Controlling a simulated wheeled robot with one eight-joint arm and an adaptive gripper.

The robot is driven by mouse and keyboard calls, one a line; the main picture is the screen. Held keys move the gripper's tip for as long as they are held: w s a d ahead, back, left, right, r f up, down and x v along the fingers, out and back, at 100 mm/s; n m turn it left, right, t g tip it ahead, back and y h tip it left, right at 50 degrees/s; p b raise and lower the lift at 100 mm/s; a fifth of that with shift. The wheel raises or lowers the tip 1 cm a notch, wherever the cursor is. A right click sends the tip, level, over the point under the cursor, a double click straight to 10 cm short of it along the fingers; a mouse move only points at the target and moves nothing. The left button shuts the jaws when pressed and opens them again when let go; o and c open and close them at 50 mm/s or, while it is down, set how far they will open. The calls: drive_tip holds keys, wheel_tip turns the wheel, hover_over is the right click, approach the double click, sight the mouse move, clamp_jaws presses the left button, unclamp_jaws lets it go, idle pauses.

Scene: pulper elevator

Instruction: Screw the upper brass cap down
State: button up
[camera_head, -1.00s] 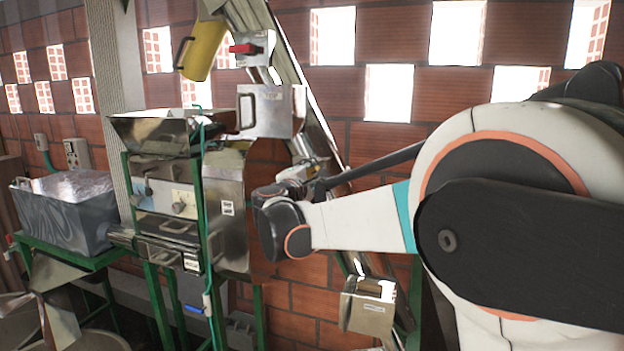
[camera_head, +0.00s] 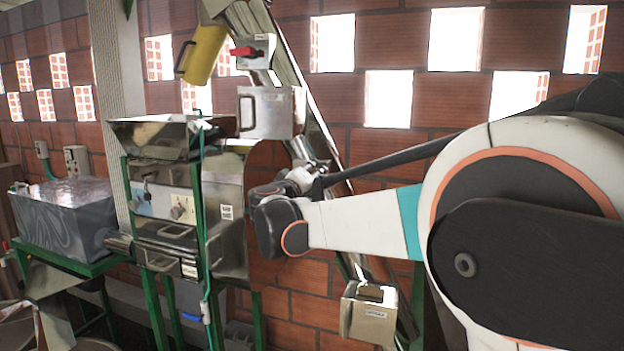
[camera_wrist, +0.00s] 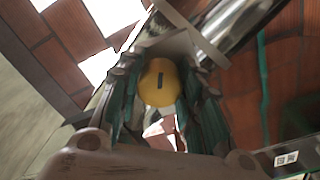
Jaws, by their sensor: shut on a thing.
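In the wrist view a round yellow brass cap (camera_wrist: 159,82) with a dark slot mark on its face sits between the two fingers of my gripper (camera_wrist: 157,95). The fingers press on it from left and right. The cap lies against a pale metal part of the inclined elevator tube. In the head view my gripper (camera_head: 318,172) is at the tube, right of the pulper. The cap cannot be made out there, as my wrist and the small picture hide it.
The inclined metal elevator tube (camera_head: 318,130) runs down along the brick wall. The steel pulper (camera_head: 228,215) on green legs stands left of my wrist. A steel box (camera_head: 368,312) is at the tube's foot. A yellow bucket-like part (camera_head: 203,52) hangs above. A grey tank (camera_head: 62,225) stands far left.

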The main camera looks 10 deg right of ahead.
drive_tip(key=m, duration=0.4)
drive_tip(key=shift+s+f+m+b, duration=0.1)
drive_tip(key=shift+f+m+b, duration=0.1)
drive_tip(key=shift+m+b, duration=0.2)
drive_tip(key=m, duration=0.4)
drive_tip(key=shift+m, duration=0.3)
drive_tip(key=m, duration=0.5)
drive_tip(key=shift+b, duration=0.35)
drive_tip(key=shift+r+m, duration=0.1)
drive_tip(key=shift+m, duration=1.9)
drive_tip(key=shift+r, duration=0.1)
drive_tip(key=shift+a, duration=0.1)
drive_tip(key=o, duration=1.1)
